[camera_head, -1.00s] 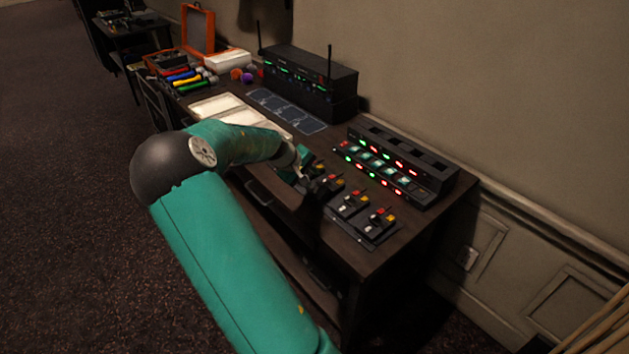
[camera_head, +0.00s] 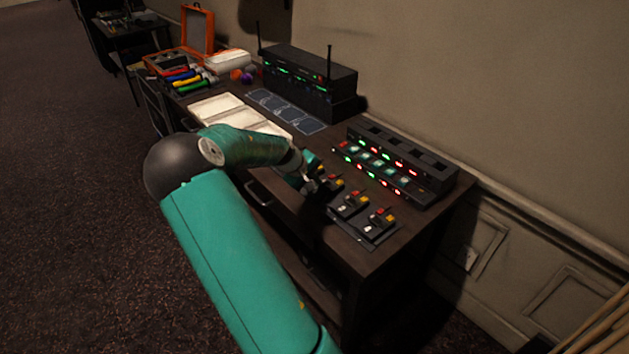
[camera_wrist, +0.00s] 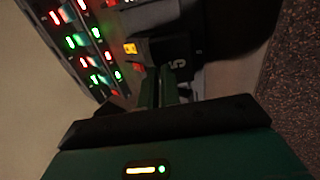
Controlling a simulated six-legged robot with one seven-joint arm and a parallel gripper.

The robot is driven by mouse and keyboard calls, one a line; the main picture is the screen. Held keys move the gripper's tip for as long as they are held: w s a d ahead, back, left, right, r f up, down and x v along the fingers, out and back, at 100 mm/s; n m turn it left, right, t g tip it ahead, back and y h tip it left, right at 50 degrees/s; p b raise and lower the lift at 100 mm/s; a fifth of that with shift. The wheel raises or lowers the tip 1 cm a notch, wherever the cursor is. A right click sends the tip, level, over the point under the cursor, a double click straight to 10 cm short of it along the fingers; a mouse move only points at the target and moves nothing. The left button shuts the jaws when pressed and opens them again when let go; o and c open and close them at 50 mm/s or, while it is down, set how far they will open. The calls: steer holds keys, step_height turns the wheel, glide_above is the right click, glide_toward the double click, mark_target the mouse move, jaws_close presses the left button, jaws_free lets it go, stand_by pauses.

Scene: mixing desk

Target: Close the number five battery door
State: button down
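The number five unit shows in the wrist view as a dark block marked with a pale "5" (camera_wrist: 178,60), with a lit yellow button (camera_wrist: 130,48) beside it. Its battery door is in shadow, and I cannot tell how far open it stands. My gripper (camera_wrist: 165,78) has its two thin green fingers close together, with no object visible between them. The fingertips are right at the "5" block; I cannot tell whether they touch it. In the head view my gripper (camera_head: 312,182) is over the row of small black units, partly hiding those at its left end.
Two more units (camera_head: 350,205) (camera_head: 379,221) sit right of my gripper on the desk. A charger rack (camera_head: 400,165) with red and green lights stands behind them. An open book (camera_head: 235,112), a receiver with antennas (camera_head: 310,85) and an orange case (camera_head: 197,35) lie farther left.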

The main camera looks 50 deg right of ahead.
steer(key=shift+d, duration=0.2)
steer(key=shift+s+d+y, duration=0.2)
steer(key=shift+d+y, duration=0.25)
steer(key=shift+y, duration=0.45)
steer(key=shift+s+d+f+t+y, duration=0.2)
steer(key=shift+d+t+y, duration=0.25)
steer(key=shift+y, duration=0.35)
steer(key=shift+d+f+t+y, duration=0.2)
steer(key=shift+d+f+y, duration=0.15)
steer(key=shift+y, duration=0.55)
steer(key=shift+d+f+t+y, duration=0.2)
steer(key=shift+d+y, duration=0.25)
steer(key=shift+y, duration=0.45)
steer(key=c, duration=1.6)
jaws_free()
steer(key=shift+f, duration=0.1)
